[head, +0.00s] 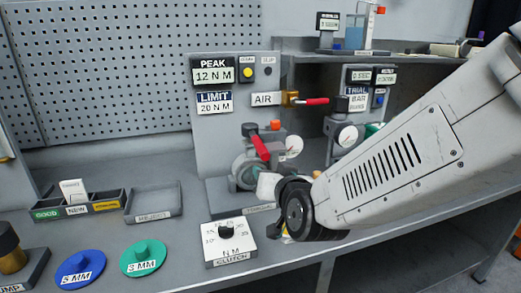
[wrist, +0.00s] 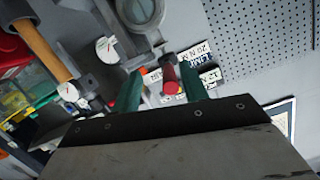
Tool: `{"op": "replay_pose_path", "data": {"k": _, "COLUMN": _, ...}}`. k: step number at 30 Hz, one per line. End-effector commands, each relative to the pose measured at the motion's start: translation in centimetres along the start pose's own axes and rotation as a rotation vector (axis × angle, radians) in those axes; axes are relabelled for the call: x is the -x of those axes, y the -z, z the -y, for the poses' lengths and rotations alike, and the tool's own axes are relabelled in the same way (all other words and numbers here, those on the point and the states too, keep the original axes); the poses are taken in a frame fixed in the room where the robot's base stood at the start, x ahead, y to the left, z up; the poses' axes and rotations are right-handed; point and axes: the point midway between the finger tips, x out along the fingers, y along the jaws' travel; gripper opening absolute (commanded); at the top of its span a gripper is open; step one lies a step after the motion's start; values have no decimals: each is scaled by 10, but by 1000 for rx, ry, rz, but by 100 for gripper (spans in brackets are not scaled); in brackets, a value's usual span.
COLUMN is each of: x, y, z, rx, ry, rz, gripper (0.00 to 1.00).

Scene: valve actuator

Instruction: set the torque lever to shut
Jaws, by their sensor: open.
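The torque lever (head: 260,147) is a red handle on the grey valve body (head: 245,172) at the middle of the bench. In the head view it leans up and to the left, near a small orange block. In the wrist view the red lever (wrist: 169,76) points toward the camera and appears between my two green fingers. My gripper (wrist: 160,72) is open, with a gap on both sides of the lever. I cannot tell how deep the lever sits between the fingers.
A second red handle (head: 312,101) sits on the AIR line, with gauges (head: 348,136) to the right. The clutch dial box (head: 230,243) stands in front of the valve. Blue (head: 80,270) and green (head: 143,258) discs and a sorting tray (head: 78,207) lie at left.

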Motion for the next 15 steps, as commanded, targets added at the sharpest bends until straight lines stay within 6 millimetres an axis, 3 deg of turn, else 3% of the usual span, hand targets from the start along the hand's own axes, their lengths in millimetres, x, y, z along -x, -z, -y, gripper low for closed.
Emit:
{"op": "replay_pose_path", "data": {"k": 10, "x": -6, "y": 23, "z": 9, "rx": -9, "ry": -15, "rz": -223, "gripper": 44}}
{"op": "replay_pose_path", "data": {"k": 15, "x": -27, "y": 28, "z": 8, "rx": -10, "ry": -17, "rz": -228, "gripper": 44}}
